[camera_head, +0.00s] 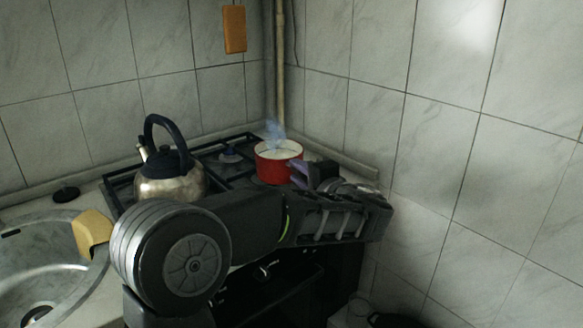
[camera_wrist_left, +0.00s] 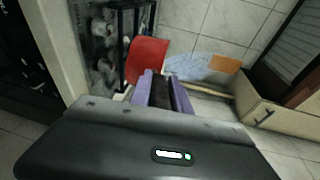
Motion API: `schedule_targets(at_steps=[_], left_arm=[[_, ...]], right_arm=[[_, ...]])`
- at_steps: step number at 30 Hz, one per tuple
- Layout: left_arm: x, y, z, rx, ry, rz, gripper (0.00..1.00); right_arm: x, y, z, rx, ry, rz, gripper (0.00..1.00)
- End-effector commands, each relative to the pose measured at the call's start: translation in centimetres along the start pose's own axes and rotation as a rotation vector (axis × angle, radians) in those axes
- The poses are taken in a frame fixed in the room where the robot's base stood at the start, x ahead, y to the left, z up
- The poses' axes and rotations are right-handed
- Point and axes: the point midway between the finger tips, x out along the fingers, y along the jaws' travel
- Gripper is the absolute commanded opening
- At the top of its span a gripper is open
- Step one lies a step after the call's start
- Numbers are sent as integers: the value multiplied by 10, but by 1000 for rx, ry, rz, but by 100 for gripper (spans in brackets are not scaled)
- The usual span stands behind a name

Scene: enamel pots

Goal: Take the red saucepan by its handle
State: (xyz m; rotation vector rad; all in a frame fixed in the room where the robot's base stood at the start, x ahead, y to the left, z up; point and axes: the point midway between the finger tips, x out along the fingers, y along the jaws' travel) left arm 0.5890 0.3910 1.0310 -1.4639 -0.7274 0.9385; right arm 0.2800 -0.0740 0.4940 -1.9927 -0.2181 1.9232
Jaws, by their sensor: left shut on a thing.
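The red saucepan (camera_head: 272,172) is at the right side of the gas stove (camera_head: 124,186), with pale contents and bluish vapour above it. I cannot tell whether it rests on the grate or is slightly raised. My left gripper (camera_head: 316,174) reaches it from the right, with its purple fingers beside the pan. In the left wrist view the red saucepan (camera_wrist_left: 147,58) lies just beyond the purple fingers of the left gripper (camera_wrist_left: 163,90). They are shut on the dark handle (camera_wrist_left: 160,93) between them. In the head view the handle is mostly hidden. My right gripper is not in view.
A metal kettle (camera_head: 168,187) with a dark handle stands on the stove left of the pan. A steel sink (camera_head: 35,262) and a yellow object (camera_head: 92,231) are at the left. Tiled walls and a vertical pipe (camera_head: 281,75) stand close behind; a tiled wall bounds the right.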

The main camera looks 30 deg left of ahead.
Motion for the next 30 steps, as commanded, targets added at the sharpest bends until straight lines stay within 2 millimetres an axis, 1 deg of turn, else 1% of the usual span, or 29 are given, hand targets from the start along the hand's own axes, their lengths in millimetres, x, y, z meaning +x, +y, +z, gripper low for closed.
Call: schedule_targets(at_steps=[1,4,6,9,18,30], left_arm=[[-8,-2,-1,-5,5,-7,0],[-21,0,-1,-5,5,-6,0],[-28,0,-1,-5,3,-7,0],[-34,1,-2,-3,5,-7,0],[-46,3,-2,-2,5,-6,0],[-53,4,-1,-4,2,-6,0]], right_arm=[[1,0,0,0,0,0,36],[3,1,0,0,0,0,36],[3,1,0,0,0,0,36],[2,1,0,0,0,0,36],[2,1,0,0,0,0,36],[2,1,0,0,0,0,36]])
